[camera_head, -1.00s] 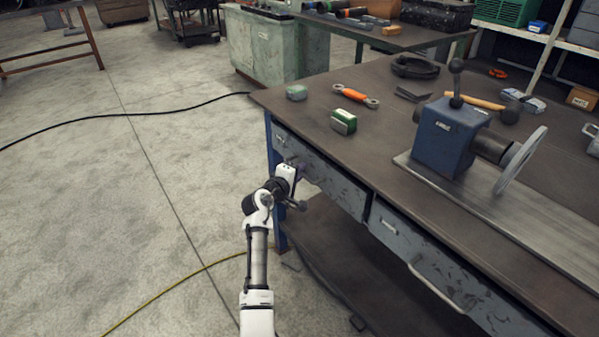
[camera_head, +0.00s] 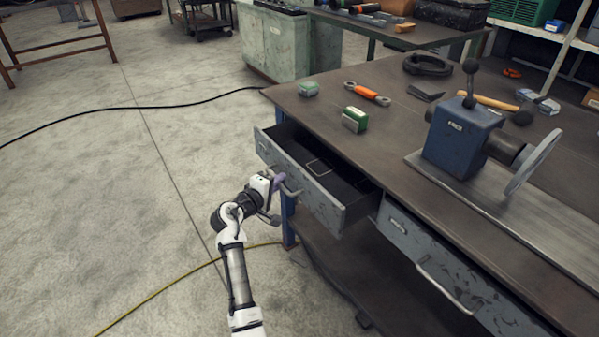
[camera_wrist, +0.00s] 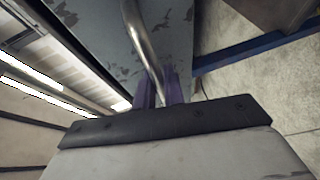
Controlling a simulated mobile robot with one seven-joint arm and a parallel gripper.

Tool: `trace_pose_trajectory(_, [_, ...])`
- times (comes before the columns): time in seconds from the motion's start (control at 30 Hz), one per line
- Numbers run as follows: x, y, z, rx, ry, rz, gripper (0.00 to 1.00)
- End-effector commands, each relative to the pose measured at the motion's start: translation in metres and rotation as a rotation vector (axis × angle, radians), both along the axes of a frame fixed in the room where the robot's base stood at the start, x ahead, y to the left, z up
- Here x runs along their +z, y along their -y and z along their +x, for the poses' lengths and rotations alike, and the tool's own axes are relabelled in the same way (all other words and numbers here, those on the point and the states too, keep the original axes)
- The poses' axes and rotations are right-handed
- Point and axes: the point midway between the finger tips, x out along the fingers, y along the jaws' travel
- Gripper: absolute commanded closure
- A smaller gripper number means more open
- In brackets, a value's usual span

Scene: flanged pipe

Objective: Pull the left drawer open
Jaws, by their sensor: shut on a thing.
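The left drawer (camera_head: 305,188) of the workbench is pulled part way out, and its dark inside shows with a thin wire-like outline in it. Its front is worn grey-blue metal. My gripper (camera_head: 281,184) is at the bar handle on the drawer front. In the wrist view the purple fingers of my gripper (camera_wrist: 157,90) are shut around the curved metal handle (camera_wrist: 142,35), close to one end of it. The scratched drawer front (camera_wrist: 90,25) shows behind the handle. The right drawer (camera_head: 440,265) is shut, with its own bar handle (camera_head: 447,290).
The bench top (camera_head: 400,130) holds a green box (camera_head: 354,119), a green block (camera_head: 308,89), an orange-handled tool (camera_head: 367,94) and a blue vise-like machine (camera_head: 463,140). A bench leg (camera_head: 288,220) stands just below the drawer. Open floor (camera_head: 120,220) lies to the left.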

Motion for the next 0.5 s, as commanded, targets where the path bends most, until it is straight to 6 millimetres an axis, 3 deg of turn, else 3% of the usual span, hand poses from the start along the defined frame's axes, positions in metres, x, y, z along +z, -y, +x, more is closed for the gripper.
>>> trace_pose_trajectory(0.03, [0.0, -0.017, -0.012, 0.006, -0.002, -0.002, 1.0])
trace_pose_trajectory(0.2, [0.0, -0.066, -0.048, 0.005, -0.001, -0.003, 1.0])
trace_pose_trajectory(0.5, [0.0, -0.144, -0.104, 0.002, -0.002, -0.001, 1.0])
